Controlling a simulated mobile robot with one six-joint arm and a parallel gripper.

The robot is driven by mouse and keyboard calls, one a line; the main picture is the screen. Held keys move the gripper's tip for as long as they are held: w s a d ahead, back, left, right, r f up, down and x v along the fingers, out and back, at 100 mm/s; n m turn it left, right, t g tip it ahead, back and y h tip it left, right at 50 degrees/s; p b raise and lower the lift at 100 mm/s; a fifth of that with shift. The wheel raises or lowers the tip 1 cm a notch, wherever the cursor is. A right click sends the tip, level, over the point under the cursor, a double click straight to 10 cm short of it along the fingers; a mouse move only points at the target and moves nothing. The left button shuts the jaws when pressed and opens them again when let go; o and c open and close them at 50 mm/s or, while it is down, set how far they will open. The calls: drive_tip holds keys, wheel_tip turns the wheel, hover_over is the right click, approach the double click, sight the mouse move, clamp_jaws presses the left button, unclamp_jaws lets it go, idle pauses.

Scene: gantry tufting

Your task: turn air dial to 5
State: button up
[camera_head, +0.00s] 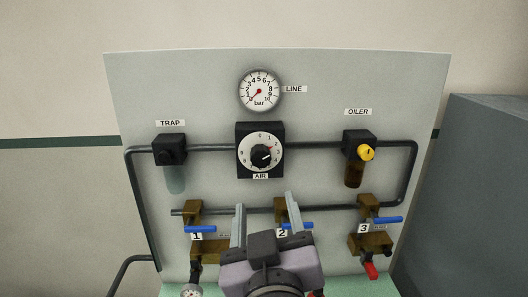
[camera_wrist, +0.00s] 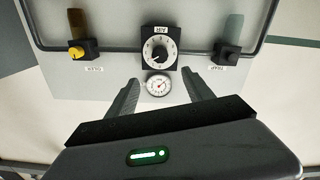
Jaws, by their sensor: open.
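The air dial (camera_head: 260,152) is a round white face with a black knob, on a black square plate labelled AIR. The knob's white mark points to the lower right, past the 3; the exact number is too small to read. In the wrist view the dial (camera_wrist: 158,48) appears upside down, beyond the fingertips. My gripper (camera_head: 265,203) is open and empty, its fingers pointing up at the panel below the dial in the head view. In the wrist view my gripper (camera_wrist: 160,80) has its two fingers apart, with the dial beyond the gap. It does not touch the dial.
The line gauge (camera_head: 259,91) sits above the dial, its red needle toward the lower left. The trap (camera_head: 170,150) is left and the oiler (camera_head: 359,146), with a yellow knob, is right. Pipes and several blue-handled valves (camera_head: 299,227) lie below. A grey cabinet (camera_head: 485,190) stands right.

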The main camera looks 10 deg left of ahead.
drive_tip(key=p, duration=0.4)
approach(261, 160)
drive_tip(key=p+x, duration=0.1)
drive_tip(key=x, duration=0.8)
clamp_jaws()
